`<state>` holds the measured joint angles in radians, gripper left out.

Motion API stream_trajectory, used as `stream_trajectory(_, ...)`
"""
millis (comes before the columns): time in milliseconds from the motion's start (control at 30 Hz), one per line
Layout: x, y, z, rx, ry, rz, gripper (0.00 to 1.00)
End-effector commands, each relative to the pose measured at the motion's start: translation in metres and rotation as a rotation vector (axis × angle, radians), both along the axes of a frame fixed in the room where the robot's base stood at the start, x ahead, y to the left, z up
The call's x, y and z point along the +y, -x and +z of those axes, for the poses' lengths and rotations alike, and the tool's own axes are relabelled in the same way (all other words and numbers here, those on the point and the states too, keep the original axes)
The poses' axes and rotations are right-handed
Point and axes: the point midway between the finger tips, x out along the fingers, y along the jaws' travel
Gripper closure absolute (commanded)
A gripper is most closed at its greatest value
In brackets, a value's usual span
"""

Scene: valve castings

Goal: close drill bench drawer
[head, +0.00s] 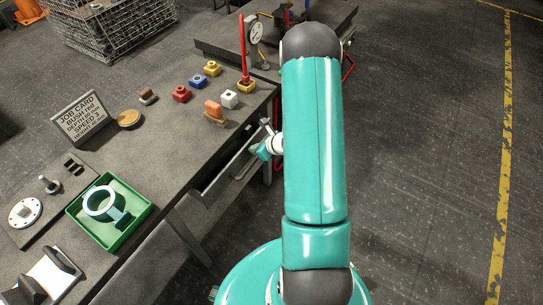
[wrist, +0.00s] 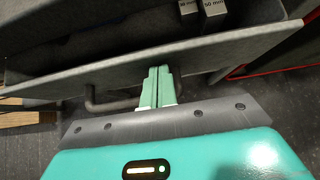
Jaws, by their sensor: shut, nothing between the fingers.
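The grey bench drawer (head: 233,172) stands pulled out from under the bench in the head view, partly hidden by my arm. In the wrist view its front panel (wrist: 100,76) runs across the picture, with the open inside behind it. A bar handle (wrist: 112,104) sits on the outer face of the front. My gripper (wrist: 157,82) is shut and empty, its green fingers at the drawer front near the handle; I cannot tell whether they touch it. In the head view my gripper (head: 263,152) is beside the drawer, mostly small and partly hidden.
Boxes marked in mm (wrist: 213,8) lie inside the drawer. Open floor (head: 425,150) lies to the right.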

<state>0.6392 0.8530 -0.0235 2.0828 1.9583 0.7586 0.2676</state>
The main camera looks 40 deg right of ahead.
Motion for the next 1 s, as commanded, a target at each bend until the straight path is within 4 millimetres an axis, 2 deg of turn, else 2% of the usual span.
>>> stream_trajectory(100, 0.008, -0.022, 0.0, -0.002, 0.0, 0.003, 1.0)
stream_trajectory(300, 0.015, -0.043, 0.0, -0.001, 0.0, 0.001, 1.0)
stream_trajectory(533, 0.018, -0.051, 0.0, -0.002, 0.0, 0.001, 1.0)
stream_trajectory(1000, 0.019, -0.053, 0.002, -0.009, -0.002, 0.006, 1.0)
